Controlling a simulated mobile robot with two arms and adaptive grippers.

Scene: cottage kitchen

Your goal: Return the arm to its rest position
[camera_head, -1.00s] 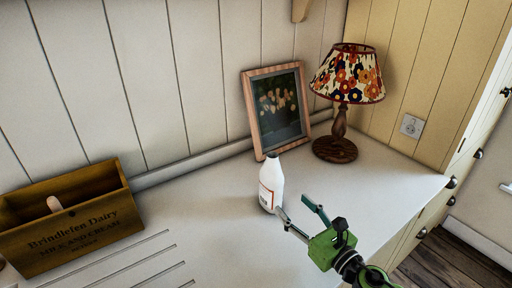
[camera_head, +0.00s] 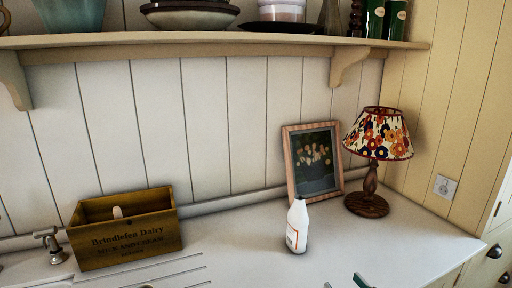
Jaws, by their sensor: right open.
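My right gripper (camera_head: 346,283) shows only as two teal fingertips at the bottom edge. They are apart with nothing between them. The rest of that gripper and its arm are below the picture. A white bottle (camera_head: 297,228) with an orange-edged label stands upright on the white counter, beyond the fingertips and a little to their left, apart from them. My left gripper is not in view.
A wooden dairy crate (camera_head: 126,238) stands on the counter (camera_head: 240,265) at left, beside a tap (camera_head: 52,245). A framed picture (camera_head: 315,165) leans on the wall near a floral lamp (camera_head: 377,150). A loaded shelf (camera_head: 215,41) runs above. The counter's right part is clear.

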